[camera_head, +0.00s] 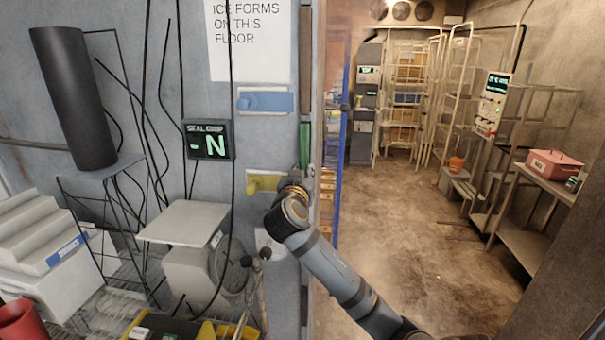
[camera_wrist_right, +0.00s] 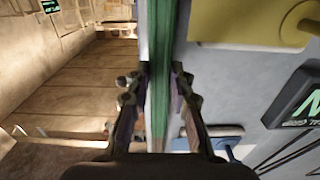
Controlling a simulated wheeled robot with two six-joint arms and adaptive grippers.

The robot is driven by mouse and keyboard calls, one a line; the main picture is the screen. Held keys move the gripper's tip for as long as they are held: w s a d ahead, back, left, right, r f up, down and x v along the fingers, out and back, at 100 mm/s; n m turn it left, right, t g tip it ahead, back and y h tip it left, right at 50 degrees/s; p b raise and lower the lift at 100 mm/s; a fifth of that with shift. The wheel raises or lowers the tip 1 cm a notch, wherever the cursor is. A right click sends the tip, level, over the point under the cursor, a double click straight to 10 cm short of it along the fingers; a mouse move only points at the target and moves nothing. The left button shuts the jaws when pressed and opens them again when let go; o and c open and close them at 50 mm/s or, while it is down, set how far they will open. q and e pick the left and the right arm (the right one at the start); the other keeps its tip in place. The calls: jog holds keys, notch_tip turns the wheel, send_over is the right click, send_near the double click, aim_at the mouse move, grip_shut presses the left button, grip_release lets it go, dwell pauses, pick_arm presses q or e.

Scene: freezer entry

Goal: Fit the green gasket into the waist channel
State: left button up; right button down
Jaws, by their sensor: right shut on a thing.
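The green gasket (camera_head: 304,143) is an upright strip at the edge of the grey wall panel, beside the doorway. In the right wrist view the gasket (camera_wrist_right: 158,40) runs lengthwise between my fingers, along a pale edge strip. My right gripper (camera_head: 302,175) is shut on the gasket near its lower end in the head view; its fingers (camera_wrist_right: 160,80) flank the strip in the wrist view. A brown upright strip (camera_head: 305,50) lies in line above the green. I cannot tell whether the gasket is seated in the waist channel; the fingers hide part of it. My left gripper is out of view.
A yellow latch plate (camera_head: 264,181) and a blue one (camera_head: 266,101) sit on the panel left of the gasket. A display (camera_head: 209,140) reads "N". Right of the edge, the doorway opens onto clear floor (camera_head: 410,240), with racks behind and a shelf holding a pink box (camera_head: 554,165).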

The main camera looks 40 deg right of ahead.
jog(key=shift+w+d+r, duration=0.1)
jog(key=shift+w+d, duration=0.35)
jog(key=shift+d, duration=0.1)
jog(key=c, duration=1.6)
grip_release()
jog(key=shift+c, duration=0.2)
jog(key=o, duration=0.5)
jog(key=shift+w+d, duration=0.15)
jog(key=shift+d, duration=0.05)
jog(key=shift+o, duration=0.2)
jog(key=shift+o, duration=0.2)
jog(key=o, duration=0.6)
jog(key=shift+a, duration=0.15)
jog(key=shift+b+v, duration=0.65)
jog(key=shift+v, duration=2.85)
